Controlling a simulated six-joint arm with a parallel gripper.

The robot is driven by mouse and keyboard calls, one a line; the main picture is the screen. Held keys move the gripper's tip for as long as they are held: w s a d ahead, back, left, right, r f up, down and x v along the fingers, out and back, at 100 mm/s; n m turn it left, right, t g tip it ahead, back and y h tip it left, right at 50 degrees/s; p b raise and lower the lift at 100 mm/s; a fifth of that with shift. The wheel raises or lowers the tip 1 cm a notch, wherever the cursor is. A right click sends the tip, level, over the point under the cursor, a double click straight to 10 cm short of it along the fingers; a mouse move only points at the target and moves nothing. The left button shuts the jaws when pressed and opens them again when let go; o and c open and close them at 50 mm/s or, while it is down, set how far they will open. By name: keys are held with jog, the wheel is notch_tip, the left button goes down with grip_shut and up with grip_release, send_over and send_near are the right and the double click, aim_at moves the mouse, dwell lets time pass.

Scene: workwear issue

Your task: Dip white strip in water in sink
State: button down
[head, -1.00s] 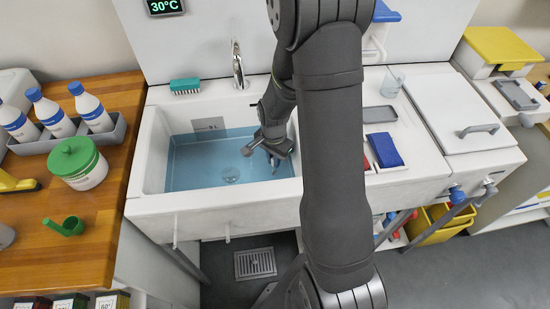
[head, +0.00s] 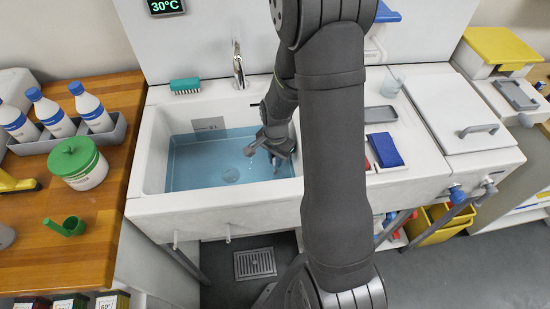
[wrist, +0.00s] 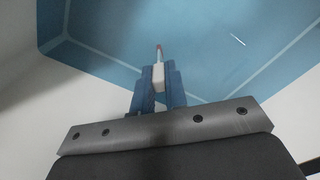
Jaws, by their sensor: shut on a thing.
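My gripper (wrist: 158,78) is shut on the white strip (wrist: 158,75), held between its two blue fingers in the wrist view. The strip points away from my gripper and has a thin, reddish tip. In the head view my gripper (head: 277,160) is over the right part of the white sink (head: 152,160). The strip cannot be made out clearly there. Blue water (head: 200,172) fills the sink's lower part and also spreads beyond the strip in the wrist view (wrist: 215,60). I cannot tell whether the tip touches the water. Small pale specks show beside the gripper.
A tap (head: 238,66) and a green brush (head: 185,86) stand at the sink's back edge. A blue pad (head: 384,150) and a grey tray (head: 380,114) lie on the counter to the right. Bottles (head: 93,108) and a green-lidded tub (head: 78,163) stand on the left worktop.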

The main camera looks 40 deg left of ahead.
jog(key=shift+s+a, duration=0.15)
dwell(0.3)
jog(key=shift+r, duration=0.2)
notch_tip(320, 180, up, 20)
jog(key=shift+f, duration=0.15)
dwell(1.0)
